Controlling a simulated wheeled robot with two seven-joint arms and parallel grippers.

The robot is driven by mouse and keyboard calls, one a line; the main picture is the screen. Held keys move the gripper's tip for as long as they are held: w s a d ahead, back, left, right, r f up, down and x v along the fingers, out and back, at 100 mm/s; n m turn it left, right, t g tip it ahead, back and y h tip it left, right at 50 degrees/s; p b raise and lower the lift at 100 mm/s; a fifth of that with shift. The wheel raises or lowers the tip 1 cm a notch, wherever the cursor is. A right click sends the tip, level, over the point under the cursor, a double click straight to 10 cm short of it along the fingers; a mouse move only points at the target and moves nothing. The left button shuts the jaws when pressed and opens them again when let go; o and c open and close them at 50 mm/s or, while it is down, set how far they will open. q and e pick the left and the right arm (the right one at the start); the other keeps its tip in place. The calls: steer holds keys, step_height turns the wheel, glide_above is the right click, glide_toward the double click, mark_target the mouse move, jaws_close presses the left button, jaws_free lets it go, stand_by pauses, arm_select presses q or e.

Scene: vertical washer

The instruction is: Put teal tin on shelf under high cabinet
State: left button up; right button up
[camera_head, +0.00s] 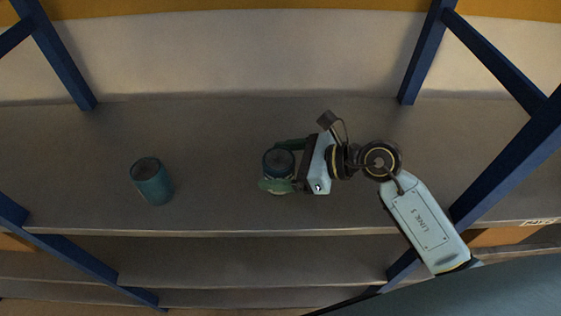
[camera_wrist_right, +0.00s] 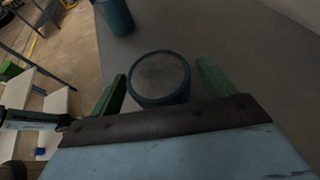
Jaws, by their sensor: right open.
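A teal tin (camera_head: 279,162) stands upright on the grey shelf (camera_head: 225,135), near the middle of the head view. My right gripper (camera_head: 278,165) is open, with one green finger on each side of this tin. In the right wrist view the tin (camera_wrist_right: 159,77) shows its round top between the two fingers (camera_wrist_right: 160,88), with gaps visible beside it. A second teal tin (camera_head: 152,182) stands farther left on the same shelf. It also shows at the top of the right wrist view (camera_wrist_right: 117,17). My left gripper is not in view.
Blue posts (camera_head: 428,50) and diagonal braces frame the shelf at left and right. Lower shelf boards (camera_head: 250,250) lie below the front edge. The shelf between the two tins is clear. A wall stands behind.

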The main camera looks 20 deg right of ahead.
steer(key=shift+r, duration=0.2)
steer(key=b+v, duration=0.1)
steer(key=v, duration=1.1)
